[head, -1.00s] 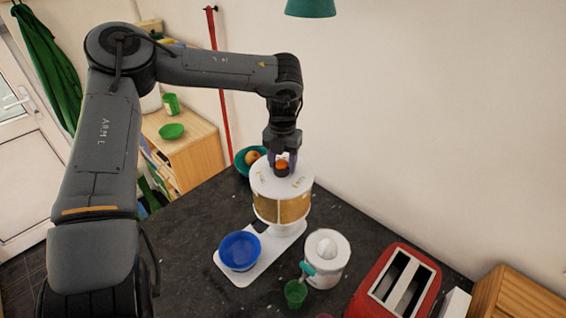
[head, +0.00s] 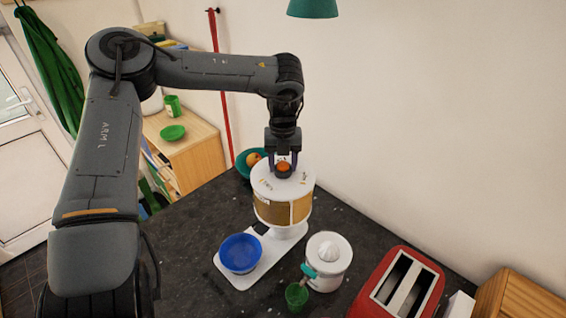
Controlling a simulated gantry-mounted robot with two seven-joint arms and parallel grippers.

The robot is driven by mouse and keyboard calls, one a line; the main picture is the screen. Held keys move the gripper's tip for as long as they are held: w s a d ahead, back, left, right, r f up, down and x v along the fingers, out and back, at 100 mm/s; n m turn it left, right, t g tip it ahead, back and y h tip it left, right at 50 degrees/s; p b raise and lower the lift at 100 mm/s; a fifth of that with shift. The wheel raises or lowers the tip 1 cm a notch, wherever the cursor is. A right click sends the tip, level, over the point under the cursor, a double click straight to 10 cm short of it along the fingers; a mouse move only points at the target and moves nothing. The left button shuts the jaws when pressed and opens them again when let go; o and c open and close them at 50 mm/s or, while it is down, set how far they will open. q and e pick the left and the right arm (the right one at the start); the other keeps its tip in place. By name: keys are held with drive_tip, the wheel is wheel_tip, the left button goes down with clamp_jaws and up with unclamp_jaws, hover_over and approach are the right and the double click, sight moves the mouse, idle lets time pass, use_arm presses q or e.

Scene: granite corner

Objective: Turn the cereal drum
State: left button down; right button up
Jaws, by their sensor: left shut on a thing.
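The cereal drum (head: 283,206) is a round dispenser with a white top and golden cereal showing through its side windows. It stands on a white base (head: 243,281) on the dark counter. An orange knob (head: 283,167) sits at the middle of its top. My left gripper (head: 284,164) points down from above and is shut on the orange knob, with a finger on either side. A blue bowl (head: 240,252) rests on the front of the base, below the drum. It looks empty. My right gripper is out of view.
A white juicer (head: 329,262) and a green cup (head: 296,296) stand right of the base. A red toaster (head: 399,288) is farther right, beside a wooden box (head: 520,302). A teal bowl with fruit (head: 243,163) sits behind the drum. The dark counter (head: 190,235) is clear at left.

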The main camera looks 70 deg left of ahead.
use_arm(q)
drive_tip(key=shift+r, duration=0.1)
drive_tip(key=shift+c, duration=2)
unclamp_jaws()
drive_tip(key=shift+r, duration=0.6)
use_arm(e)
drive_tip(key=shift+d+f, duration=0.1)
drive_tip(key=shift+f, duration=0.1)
use_arm(q)
wheel_tip(320, 180, up, 10)
drive_tip(key=b, duration=0.1)
drive_tip(key=shift+f, duration=0.25)
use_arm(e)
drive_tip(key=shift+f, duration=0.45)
